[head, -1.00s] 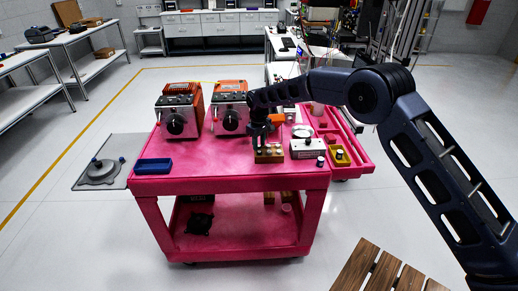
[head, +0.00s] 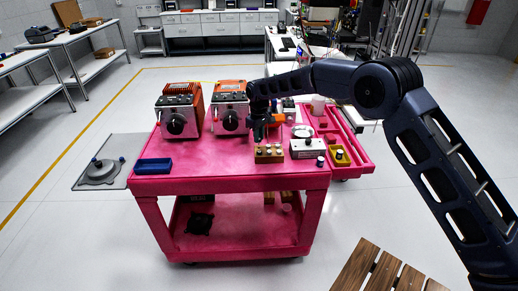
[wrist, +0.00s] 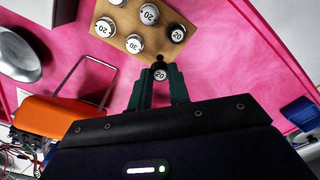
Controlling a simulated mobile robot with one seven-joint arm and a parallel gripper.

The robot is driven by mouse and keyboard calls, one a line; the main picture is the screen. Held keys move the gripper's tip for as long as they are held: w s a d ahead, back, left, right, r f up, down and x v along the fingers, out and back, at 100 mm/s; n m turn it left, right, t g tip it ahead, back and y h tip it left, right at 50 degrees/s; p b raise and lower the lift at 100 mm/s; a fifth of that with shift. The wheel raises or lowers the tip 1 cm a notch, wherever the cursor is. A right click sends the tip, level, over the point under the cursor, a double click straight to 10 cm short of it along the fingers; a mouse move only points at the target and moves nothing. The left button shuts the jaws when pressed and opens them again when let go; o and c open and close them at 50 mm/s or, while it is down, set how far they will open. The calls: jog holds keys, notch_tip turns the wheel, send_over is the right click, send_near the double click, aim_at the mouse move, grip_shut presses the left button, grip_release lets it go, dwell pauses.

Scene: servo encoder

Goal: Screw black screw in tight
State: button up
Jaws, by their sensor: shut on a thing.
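My gripper (wrist: 159,88) points down with its dark green fingers shut on a small piece with a white round top marked 20 (wrist: 160,74). Its lower part is hidden between the fingers. Just past it, a dark round spot (wrist: 158,58) shows by the edge of a wooden block (wrist: 155,36). Several white-topped pieces marked 20 or 30 stand in this block. In the head view my gripper (head: 258,136) is above the wooden block (head: 269,157), apart from it. I cannot make out for certain which piece is a black screw.
Two orange and grey machines with black knobs (head: 176,126) (head: 230,121) stand at the back of the pink cart (head: 215,165). A white box (head: 307,148) and a yellow tray (head: 340,158) stand right of the block. A blue tray (head: 154,166) lies at the front left. The cart's front middle is clear.

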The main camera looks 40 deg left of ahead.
jog(key=shift+r, duration=0.7)
jog(key=shift+w, duration=0.1)
jog(key=w+d+r, duration=0.3)
jog(key=w+d, duration=0.6)
jog(key=w, duration=0.1)
jog(key=w+d+r, duration=0.3)
jog(key=w+d, duration=0.7)
jog(key=shift+f, duration=3.5)
jog(key=shift+s+f, duration=0.1)
jog(key=shift+f, duration=0.85)
